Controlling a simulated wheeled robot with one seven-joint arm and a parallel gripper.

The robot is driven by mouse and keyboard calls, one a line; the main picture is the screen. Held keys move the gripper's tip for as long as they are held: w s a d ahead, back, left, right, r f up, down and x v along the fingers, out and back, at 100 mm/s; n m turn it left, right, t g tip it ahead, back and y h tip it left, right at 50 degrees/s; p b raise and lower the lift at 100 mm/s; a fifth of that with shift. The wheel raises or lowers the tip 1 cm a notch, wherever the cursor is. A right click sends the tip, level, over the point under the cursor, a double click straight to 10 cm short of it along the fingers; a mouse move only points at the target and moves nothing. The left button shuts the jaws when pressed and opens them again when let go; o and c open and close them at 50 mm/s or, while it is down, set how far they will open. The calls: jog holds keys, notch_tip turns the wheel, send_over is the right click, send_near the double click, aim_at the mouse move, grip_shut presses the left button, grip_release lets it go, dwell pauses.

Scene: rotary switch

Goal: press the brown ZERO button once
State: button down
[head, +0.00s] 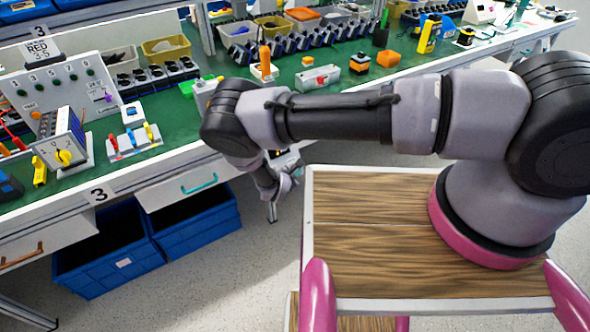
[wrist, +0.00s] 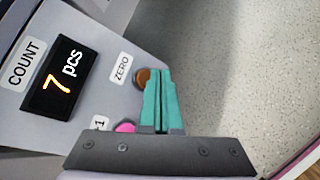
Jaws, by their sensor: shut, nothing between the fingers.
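The brown ZERO button (wrist: 141,78) is on a grey panel in the wrist view, beside its white ZERO label (wrist: 121,67). My gripper (wrist: 160,72) has its two teal fingers shut together, with nothing between them. The fingertips lie just right of the brown button and cover part of its right side. I cannot tell whether they touch it. In the head view my gripper (head: 292,174) hangs low past the bench front, small and partly hidden by my arm; the button cannot be made out there.
A COUNT display (wrist: 57,80) reads 7 pcs. A pink button (wrist: 124,127) sits below the brown one, partly covered by my gripper's body. Open floor (wrist: 250,60) lies to the right. In the head view a green bench (head: 180,150) carries several devices, with blue crates (head: 195,225) underneath.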

jog(key=shift+w+f, duration=0.1)
jog(key=shift+w, duration=0.05)
dwell(0.4)
jog(key=shift+w+a+f, duration=0.15)
jog(key=shift+a, duration=0.05)
jog(key=shift+w+a+f, duration=0.2)
jog(key=shift+w, duration=0.1)
dwell(0.8)
dwell(0.3)
jog(key=shift+s+d+r, duration=0.4)
jog(key=shift+s+r, duration=0.05)
jog(key=shift+s, duration=0.15)
jog(key=s+d+r, duration=0.2)
jog(key=s, duration=0.1)
jog(key=shift+s+d+r, duration=0.2)
jog(key=shift+s+d, duration=0.05)
jog(key=shift+s, duration=0.05)
dwell(0.8)
